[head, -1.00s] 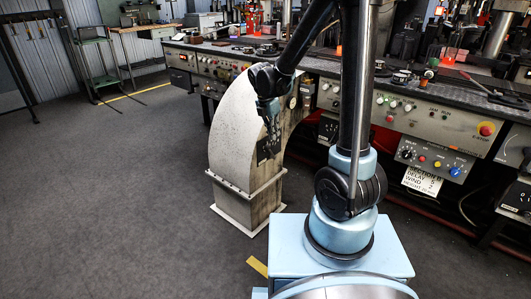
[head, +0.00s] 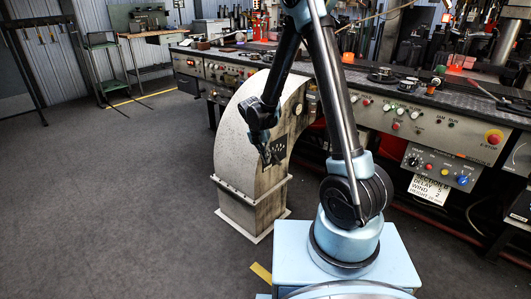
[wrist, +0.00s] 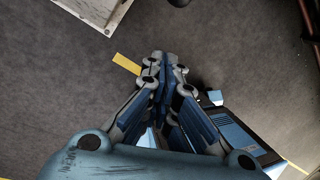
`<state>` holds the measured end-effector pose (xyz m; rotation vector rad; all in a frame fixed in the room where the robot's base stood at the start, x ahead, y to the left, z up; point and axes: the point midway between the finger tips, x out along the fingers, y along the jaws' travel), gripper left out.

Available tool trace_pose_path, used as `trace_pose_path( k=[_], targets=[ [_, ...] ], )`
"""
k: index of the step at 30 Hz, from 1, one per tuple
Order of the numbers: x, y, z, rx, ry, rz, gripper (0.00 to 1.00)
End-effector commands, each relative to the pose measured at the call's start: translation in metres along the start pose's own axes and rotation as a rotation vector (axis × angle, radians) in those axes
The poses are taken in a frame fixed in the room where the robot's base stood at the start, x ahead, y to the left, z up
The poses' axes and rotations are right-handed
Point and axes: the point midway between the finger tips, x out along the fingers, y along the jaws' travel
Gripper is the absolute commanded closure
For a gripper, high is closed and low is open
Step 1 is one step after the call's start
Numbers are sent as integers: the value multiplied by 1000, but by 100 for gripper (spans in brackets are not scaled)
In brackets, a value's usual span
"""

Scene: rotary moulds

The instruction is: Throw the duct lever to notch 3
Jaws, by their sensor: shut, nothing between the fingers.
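The duct is a large pale grey curved chute (head: 240,150) on a square base, standing on the floor left of my arm in the head view. A dark plate with light marks (head: 277,148) is on its side. My gripper (head: 272,160) hangs in front of this plate and partly covers it. I cannot make out the lever or its notch. In the wrist view my gripper (wrist: 165,62) is shut and empty, its fingers together above bare floor. A corner of the duct's base (wrist: 85,14) shows at the top left. A dark rounded thing at the top edge is too cropped to name.
A long console (head: 400,115) with knobs, buttons and a red stop button (head: 493,137) runs behind and to the right. A white sign (head: 430,190) hangs below it. The floor (head: 100,200) left of the duct is clear.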

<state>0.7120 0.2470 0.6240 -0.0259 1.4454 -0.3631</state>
Motion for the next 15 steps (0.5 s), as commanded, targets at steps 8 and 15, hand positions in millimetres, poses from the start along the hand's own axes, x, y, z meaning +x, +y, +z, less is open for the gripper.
trace_pose_path(
  k=[8, 15],
  targets=[
    [34, 0, 0, 1, 0, 0, 100],
    [44, 0, 10, 2, 0, 0, 100]
  ],
)
